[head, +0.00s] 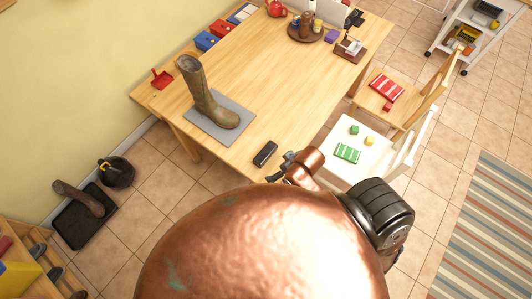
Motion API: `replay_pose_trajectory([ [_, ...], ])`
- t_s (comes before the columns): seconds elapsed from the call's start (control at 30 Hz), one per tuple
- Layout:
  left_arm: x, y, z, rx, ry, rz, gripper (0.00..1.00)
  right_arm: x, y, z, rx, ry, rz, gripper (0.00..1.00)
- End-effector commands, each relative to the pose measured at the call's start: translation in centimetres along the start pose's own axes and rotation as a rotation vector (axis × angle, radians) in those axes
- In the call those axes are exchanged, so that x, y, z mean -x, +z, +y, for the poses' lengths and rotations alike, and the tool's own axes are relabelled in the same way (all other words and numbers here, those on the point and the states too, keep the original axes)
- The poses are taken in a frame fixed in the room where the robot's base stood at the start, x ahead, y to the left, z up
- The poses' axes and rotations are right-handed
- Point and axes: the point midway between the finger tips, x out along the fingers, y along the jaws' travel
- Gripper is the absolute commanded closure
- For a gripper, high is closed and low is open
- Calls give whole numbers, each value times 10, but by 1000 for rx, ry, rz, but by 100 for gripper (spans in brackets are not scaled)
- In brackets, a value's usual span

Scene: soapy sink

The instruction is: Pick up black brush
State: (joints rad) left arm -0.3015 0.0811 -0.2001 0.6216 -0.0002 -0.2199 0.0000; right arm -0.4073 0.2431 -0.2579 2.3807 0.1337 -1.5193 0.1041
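The black brush (265,154) lies on the wooden table (240,82) near its front edge, right of the grey mat. My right gripper (279,167) is just right of and below the brush in the head view, close to the table edge. Its dark fingers look spread apart, with nothing seen between them. A small gap shows between the gripper and the brush. The copper arm behind it partly hides the gripper. My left gripper is not in view.
A tall muddy boot (205,97) stands on the grey mat (203,128), left of the brush. A white chair (365,158) with green and yellow items stands right of the gripper. A wooden chair (405,95) is beyond it. The tabletop around the brush is clear.

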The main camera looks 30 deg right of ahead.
Motion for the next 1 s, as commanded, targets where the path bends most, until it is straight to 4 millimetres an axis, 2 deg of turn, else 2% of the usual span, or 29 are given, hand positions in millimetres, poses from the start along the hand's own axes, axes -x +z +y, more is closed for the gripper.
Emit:
replay_pose_trajectory([
  [0.03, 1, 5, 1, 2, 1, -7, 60, 0, -16, -11, 32, -26, 13, 0],
  [0.2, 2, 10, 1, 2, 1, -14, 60, -6, -53, -52, 118, -117, 29, 0],
  [0.4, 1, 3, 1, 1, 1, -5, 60, -18, -87, -97, 237, -210, -1, 0],
  [0.53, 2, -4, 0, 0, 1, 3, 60, -30, -98, -111, 316, -235, -79, 0],
  [0.67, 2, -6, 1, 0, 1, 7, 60, -40, -102, -93, 342, -198, -194, 0],
  [0.9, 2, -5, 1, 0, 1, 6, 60, -40, -112, -19, 257, -63, -352, 0],
  [1.0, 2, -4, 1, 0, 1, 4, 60, -37, -114, 1, 220, -28, -381, 0],
])
